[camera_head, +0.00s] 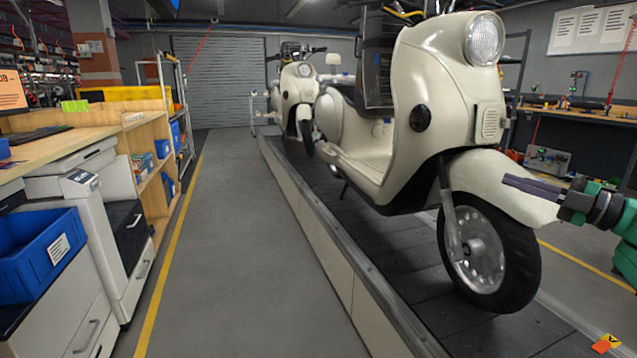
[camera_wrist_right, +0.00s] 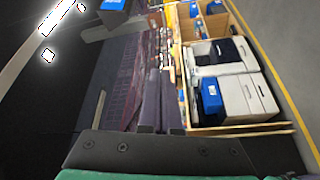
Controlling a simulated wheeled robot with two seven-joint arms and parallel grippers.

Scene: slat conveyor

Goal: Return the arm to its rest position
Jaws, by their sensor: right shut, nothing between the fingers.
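My right gripper (camera_head: 508,181) comes in from the right edge in the head view, with its dark fingers pointing left. The fingers are together and hold nothing. They appear in front of the front fender of the near cream scooter (camera_head: 455,100); I cannot tell whether they touch it. In the right wrist view the closed fingers (camera_wrist_right: 162,88) point up from the bottom, with no object between them. My green and black right arm shows at the right edge of the head view. My left gripper is not in view.
The near scooter stands on the raised slat conveyor (camera_head: 385,260), with another scooter (camera_head: 298,95) behind it. A blue bin (camera_head: 38,255) and a printer (camera_head: 85,190) are on the left. The grey floor aisle (camera_head: 240,250) is clear. A workbench (camera_head: 575,113) is at the back right.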

